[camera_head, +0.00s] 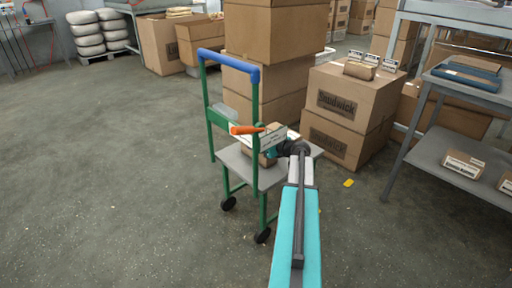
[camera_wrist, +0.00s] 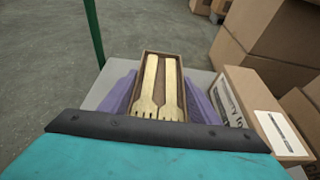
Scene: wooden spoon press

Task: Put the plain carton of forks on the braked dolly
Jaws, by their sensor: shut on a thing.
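My gripper (camera_wrist: 160,100) has purple fingers on both sides of an open brown carton (camera_wrist: 160,72) and is shut on it. Two wooden forks (camera_wrist: 148,85) lie in it, tines toward me. The dolly (camera_head: 232,160) has a green frame, a blue handle and a grey deck. In the head view my gripper (camera_head: 271,152) is over the deck, with the held carton largely hidden. In the wrist view the carton is over the grey deck (camera_wrist: 108,84); I cannot tell whether it touches. A second carton with printing and a white label (camera_wrist: 245,108) is beside it on the right.
An orange piece (camera_head: 246,130) shows by the dolly's frame. Stacked large cartons (camera_head: 345,110) stand close behind and right of the dolly. A grey shelf (camera_head: 455,160) with small labelled cartons is at the right. A yellow scrap (camera_head: 348,183) lies on the floor. The left floor is clear.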

